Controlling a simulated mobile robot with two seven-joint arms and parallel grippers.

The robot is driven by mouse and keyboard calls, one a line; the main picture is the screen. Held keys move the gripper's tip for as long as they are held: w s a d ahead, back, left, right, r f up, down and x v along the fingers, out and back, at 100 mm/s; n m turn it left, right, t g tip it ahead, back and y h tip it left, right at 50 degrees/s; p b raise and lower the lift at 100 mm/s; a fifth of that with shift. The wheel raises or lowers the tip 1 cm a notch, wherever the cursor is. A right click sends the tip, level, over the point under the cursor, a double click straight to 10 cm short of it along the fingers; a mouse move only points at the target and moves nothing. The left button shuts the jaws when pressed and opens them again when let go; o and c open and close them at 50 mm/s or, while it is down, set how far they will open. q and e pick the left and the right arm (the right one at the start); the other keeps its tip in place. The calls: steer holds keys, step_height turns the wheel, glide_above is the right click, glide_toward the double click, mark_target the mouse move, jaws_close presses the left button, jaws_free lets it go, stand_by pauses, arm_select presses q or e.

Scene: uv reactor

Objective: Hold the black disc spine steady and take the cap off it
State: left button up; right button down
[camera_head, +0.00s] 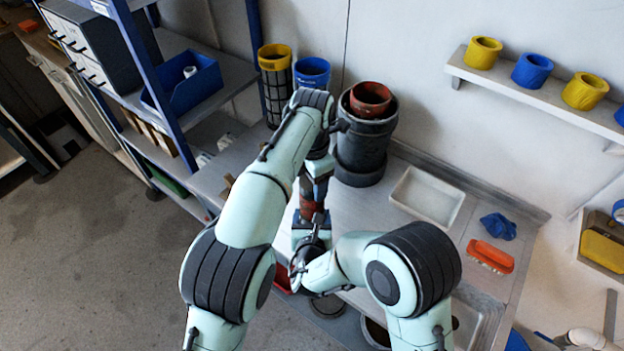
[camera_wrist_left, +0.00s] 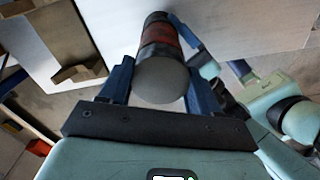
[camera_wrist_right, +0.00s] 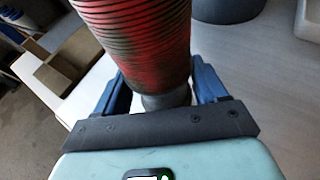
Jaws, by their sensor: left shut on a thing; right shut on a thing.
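The disc spine (camera_head: 308,206) stands roughly upright between my two grippers in the head view, showing dark parts and red discs. My left gripper (camera_head: 317,182) is shut around its upper end. In the left wrist view, a grey rounded end piece (camera_wrist_left: 165,82), which looks like the cap, sits between the blue fingers, with a red and black part (camera_wrist_left: 158,42) beyond it. My right gripper (camera_head: 307,242) is shut low on the spine. In the right wrist view, its fingers hold a grey neck (camera_wrist_right: 168,100) below ribbed red-and-black discs (camera_wrist_right: 140,45). My arms partly hide the spine.
A dark vessel (camera_head: 361,150) with a red ring on top stands behind the spine. A yellow-topped cylinder (camera_head: 275,57) and a blue one (camera_head: 312,71) stand at the back. A white tray (camera_head: 428,195), blue cloth (camera_head: 498,226) and orange brush (camera_head: 490,256) lie to the right.

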arm_select(q)
steer(key=shift+r, duration=0.2)
steer(key=shift+r, duration=0.9)
steer(key=shift+r, duration=2)
arm_select(e)
jaws_free()
